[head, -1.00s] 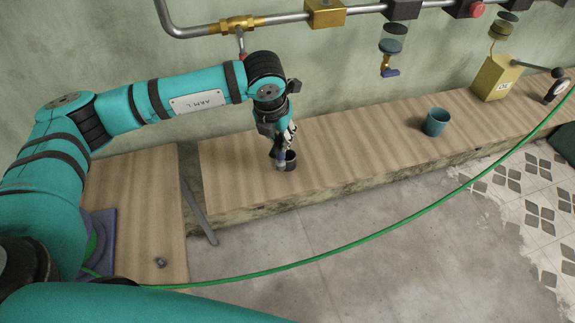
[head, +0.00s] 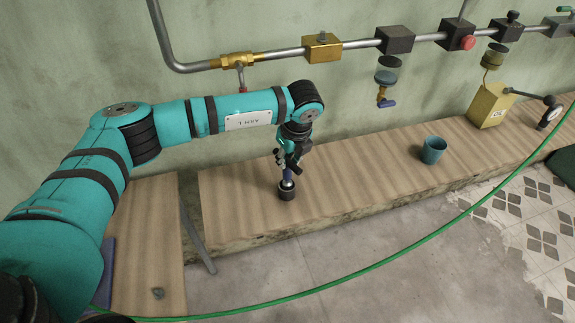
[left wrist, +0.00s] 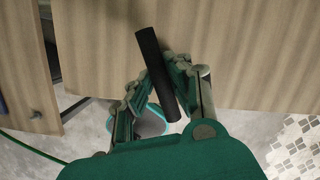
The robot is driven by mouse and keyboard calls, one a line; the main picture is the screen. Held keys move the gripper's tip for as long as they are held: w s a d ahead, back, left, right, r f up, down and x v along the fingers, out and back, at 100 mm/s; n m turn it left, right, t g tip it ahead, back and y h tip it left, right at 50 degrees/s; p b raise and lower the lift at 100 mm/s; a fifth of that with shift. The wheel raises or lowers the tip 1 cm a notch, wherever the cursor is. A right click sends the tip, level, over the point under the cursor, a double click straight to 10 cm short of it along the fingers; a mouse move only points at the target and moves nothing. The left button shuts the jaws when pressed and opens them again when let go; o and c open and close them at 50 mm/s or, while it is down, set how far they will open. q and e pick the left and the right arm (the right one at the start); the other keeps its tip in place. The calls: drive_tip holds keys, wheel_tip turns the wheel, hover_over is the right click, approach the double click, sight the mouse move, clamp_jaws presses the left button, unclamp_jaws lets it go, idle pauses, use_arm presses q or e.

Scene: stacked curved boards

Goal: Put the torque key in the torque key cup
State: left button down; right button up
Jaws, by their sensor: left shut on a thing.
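My left gripper (head: 288,163) is over the wooden bench, pointing down, shut on the torque key. In the left wrist view the torque key (left wrist: 152,65) is a long black rod between the fingers. In the head view a blue-grey part (head: 287,176) shows under the fingers and meets a short black cylinder (head: 287,193) with a pale rim, standing on the bench. This looks like the torque key cup; how deep the key sits in it I cannot tell. A teal cup (head: 434,151) stands apart to the right. My right gripper is not in view.
Pipes with valve blocks (head: 395,40) run along the wall above the bench (head: 365,165). A yellow box (head: 490,106) with a lever stands at the right. A green hose (head: 335,283) crosses in front. The bench between gripper and teal cup is clear.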

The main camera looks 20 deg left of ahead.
sight(288, 168)
use_arm(q)
wheel_tip(288, 168, down, 2)
drive_tip(key=shift+f+p, duration=0.2)
drive_tip(key=shift+p, duration=0.15)
drive_tip(key=shift+f, duration=0.45)
drive_tip(key=c, duration=1.7)
unclamp_jaws()
drive_tip(key=shift+c, duration=0.2)
drive_tip(key=o, duration=0.5)
drive_tip(key=shift+c, duration=0.2)
